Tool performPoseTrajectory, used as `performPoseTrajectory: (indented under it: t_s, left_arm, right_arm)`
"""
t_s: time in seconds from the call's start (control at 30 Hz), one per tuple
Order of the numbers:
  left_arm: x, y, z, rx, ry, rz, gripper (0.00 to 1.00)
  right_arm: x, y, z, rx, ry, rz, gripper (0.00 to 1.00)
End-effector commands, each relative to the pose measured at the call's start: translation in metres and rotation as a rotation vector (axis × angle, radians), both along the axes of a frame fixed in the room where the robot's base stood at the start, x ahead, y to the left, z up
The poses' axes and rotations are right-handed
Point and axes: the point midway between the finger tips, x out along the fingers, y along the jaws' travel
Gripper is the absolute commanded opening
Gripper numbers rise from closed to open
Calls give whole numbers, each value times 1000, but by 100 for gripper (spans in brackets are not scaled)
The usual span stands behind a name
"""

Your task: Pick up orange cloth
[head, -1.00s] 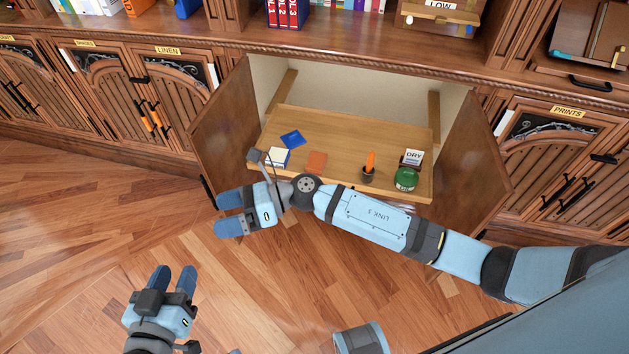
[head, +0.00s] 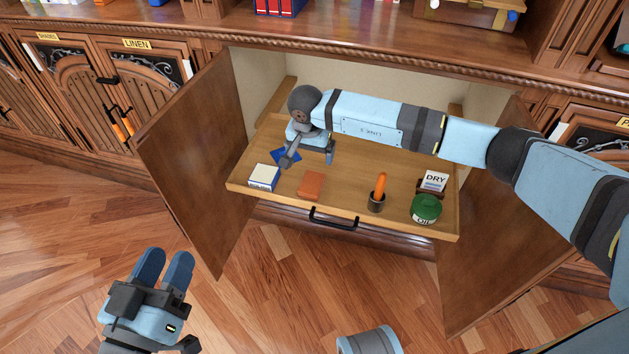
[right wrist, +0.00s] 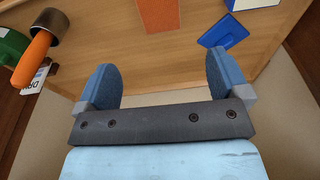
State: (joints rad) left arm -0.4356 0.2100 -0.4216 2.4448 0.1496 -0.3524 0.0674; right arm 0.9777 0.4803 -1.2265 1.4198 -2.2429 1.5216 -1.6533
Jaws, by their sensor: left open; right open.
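The orange cloth (head: 311,186) is a small folded rectangle lying on the pulled-out wooden shelf (head: 340,208). It also shows at the top edge of the right wrist view (right wrist: 158,14), ahead of the fingers and roughly between them. My right gripper (head: 310,156) is open and empty, over the back of the shelf behind the cloth and apart from it. Its two blue fingers show in the right wrist view (right wrist: 163,75). My left gripper (head: 163,268) is open and empty over the floor at the lower left.
On the shelf are a white-topped box (head: 264,177), a partly hidden blue item (head: 283,155), a cup with an orange handle (head: 377,201), a green tin (head: 425,209) and a DRY card (head: 434,181). Open cabinet doors (head: 195,160) flank the shelf.

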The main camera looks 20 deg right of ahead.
Motion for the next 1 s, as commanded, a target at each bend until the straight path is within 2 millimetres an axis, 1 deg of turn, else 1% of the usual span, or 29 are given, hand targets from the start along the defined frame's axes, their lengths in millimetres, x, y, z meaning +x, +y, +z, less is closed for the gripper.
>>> performPoseTrajectory:
  t_s: [0.03,0.1,0.2,0.3,0.4,0.57,0.67,0.73,0.8,0.9,1.0]
  left_arm:
    - [0,0,-7,6,9,-3,43]
    - [0,-1,-14,16,27,-10,43]
    - [0,-1,-25,32,56,-21,43]
    - [0,-2,-33,46,81,-30,43]
    - [0,-3,-38,55,97,-35,43]
    - [0,-3,-42,63,111,-41,43]
    - [-1,-3,-50,72,125,-47,43]
    - [0,-3,-56,88,130,-53,43]
    - [5,0,-56,111,87,-47,43]
    - [9,2,-53,137,44,-43,43]
    - [10,3,-51,149,24,-40,43]
  right_arm:
    - [0,0,-13,0,3,-1,94]
    - [1,-1,-29,1,4,-1,94]
    - [3,-3,-49,2,5,-1,94]
    - [6,-4,-64,3,3,-1,94]
    - [7,-5,-74,3,2,-2,94]
    - [7,-5,-81,3,3,-1,94]
    - [6,-5,-91,3,3,-1,94]
    - [5,-4,-102,5,4,-1,94]
    - [4,-3,-115,4,4,-1,94]
    - [7,-5,-127,5,3,-3,94]
    - [8,-6,-131,4,1,-2,94]
